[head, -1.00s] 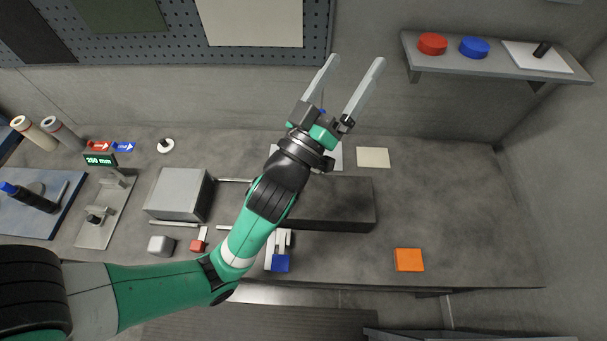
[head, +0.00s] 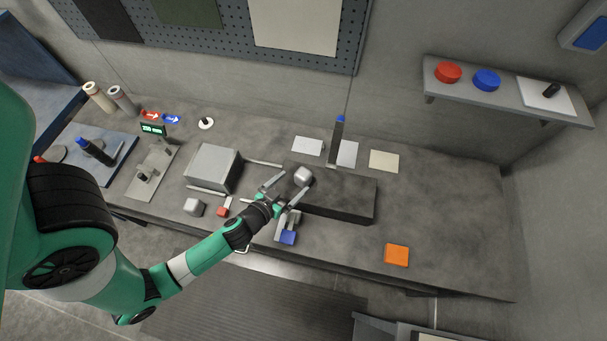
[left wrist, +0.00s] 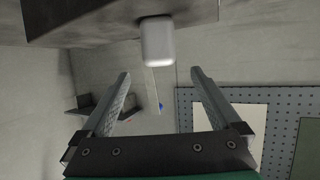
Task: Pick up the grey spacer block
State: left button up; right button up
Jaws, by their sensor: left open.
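A light grey rounded block (head: 303,175), which looks like the grey spacer block, sits on the long dark block (head: 340,198). It also shows in the left wrist view (left wrist: 158,42), beyond the fingertips and lined up with the gap between them. My left gripper (head: 295,182) is open and empty, with its fingers pointing at this block. I cannot tell whether a finger touches it. A second, similar grey block (head: 194,207) lies on the bench to the left. My right gripper is not in view.
A large grey box (head: 213,168) stands left of the gripper. A blue-ended fixture (head: 288,237) is just below the gripper, and a small red-ended part (head: 223,211) lies left of it. An orange square (head: 396,254) lies right. The bench's right side is mostly clear.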

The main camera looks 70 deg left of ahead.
aim_at(300, 177)
pick_arm(q)
jog(key=shift+x, duration=1)
jog(key=x, duration=0.5)
jog(key=shift+f, duration=0.15)
grip_shut()
